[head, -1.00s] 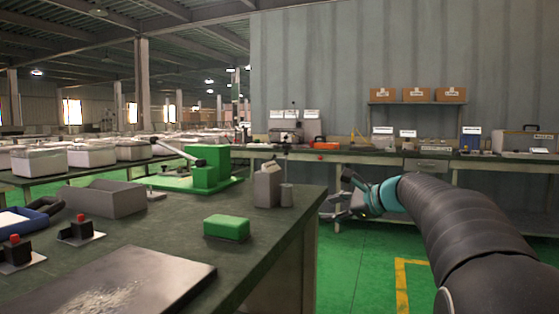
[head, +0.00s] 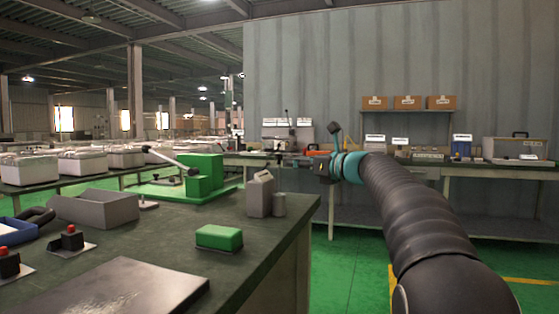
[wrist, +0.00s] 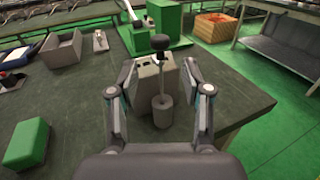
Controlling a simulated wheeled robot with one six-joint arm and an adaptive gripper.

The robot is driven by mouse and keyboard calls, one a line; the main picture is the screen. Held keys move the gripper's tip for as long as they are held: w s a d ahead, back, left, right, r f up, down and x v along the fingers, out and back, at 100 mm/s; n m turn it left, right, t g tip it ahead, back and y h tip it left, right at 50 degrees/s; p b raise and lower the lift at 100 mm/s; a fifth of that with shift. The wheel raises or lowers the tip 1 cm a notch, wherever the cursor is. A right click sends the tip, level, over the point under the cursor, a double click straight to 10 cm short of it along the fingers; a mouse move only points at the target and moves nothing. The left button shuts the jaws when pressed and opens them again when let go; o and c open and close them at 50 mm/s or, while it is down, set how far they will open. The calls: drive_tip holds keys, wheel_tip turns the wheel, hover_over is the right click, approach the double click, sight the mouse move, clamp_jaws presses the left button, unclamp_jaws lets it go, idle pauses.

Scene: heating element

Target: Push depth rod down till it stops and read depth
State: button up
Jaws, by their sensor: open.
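My gripper (wrist: 160,90) is open in the wrist view, its two fingers spread. Between them shows a dark round knob (wrist: 160,42) on a thin upright rod (wrist: 162,80). The rod's lower end lines up with a small grey cylinder (wrist: 163,113) on the dark bench. I cannot tell whether the rod touches the cylinder. My gripper (head: 333,150) there is raised right of the cylinder, small and partly hidden by my arm. No depth scale is readable.
The near bench (head: 170,232) also holds a green block (head: 219,237), a grey open tray (head: 95,207) and a green press (head: 205,175) with a lever. A back bench (head: 400,168) with instruments runs along the wall. Green floor right of the near bench is clear.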

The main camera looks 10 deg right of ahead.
sight(281, 161)
drive_tip(key=x, duration=0.7)
drive_tip(key=shift+p, duration=0.35)
drive_tip(key=shift+c, duration=0.2)
clamp_jaws()
